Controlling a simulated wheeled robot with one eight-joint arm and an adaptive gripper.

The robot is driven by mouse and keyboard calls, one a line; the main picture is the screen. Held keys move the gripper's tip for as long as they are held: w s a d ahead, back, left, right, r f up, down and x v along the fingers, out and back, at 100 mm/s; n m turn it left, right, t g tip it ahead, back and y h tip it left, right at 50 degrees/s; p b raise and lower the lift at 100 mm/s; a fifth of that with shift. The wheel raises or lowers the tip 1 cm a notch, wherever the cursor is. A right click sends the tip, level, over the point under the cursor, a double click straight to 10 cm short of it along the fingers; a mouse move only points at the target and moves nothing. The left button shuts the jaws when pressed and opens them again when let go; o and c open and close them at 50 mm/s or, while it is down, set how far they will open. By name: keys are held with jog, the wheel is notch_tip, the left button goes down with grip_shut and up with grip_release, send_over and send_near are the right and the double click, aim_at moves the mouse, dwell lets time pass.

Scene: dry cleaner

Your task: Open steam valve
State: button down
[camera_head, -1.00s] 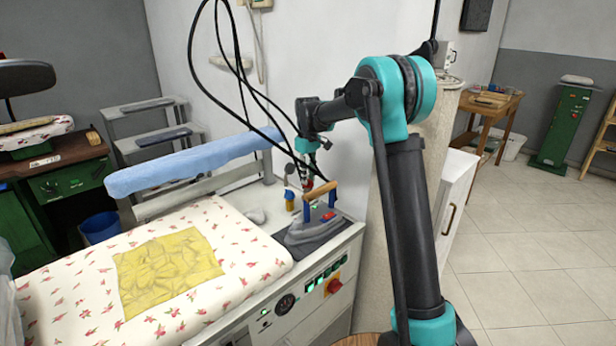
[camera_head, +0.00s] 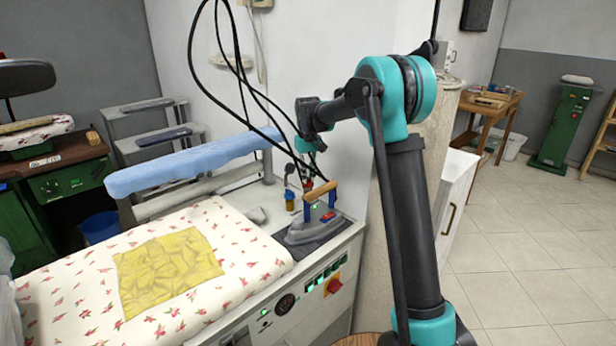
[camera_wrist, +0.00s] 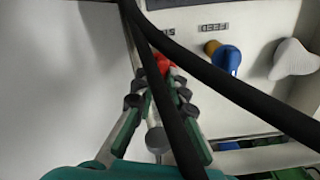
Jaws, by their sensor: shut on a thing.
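A small red valve handle (camera_wrist: 163,64) is in the wrist view, partly covered by the black cables in front of it. My gripper (camera_wrist: 157,82) has its green fingers closed at this red handle and is shut on it. In the head view, my gripper (camera_head: 310,166) is low behind the iron, near the white wall. It is small there and partly hidden by cables, and the valve's turning position cannot be made out.
An iron (camera_head: 312,230) with a wooden handle stands on the ironing station, close in front of my gripper. Black cables (camera_head: 240,70) hang across the arm's end. A blue padded bar (camera_head: 190,163) is to the left. A blue-and-yellow knob (camera_wrist: 228,60) is right of the valve.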

jog(key=m, duration=1.4)
dwell(0.4)
jog(key=c, duration=1.6)
grip_release()
jog(key=shift+o, duration=0.2)
notch_tip(320, 180, up, 12)
jog(key=shift+s, duration=0.1)
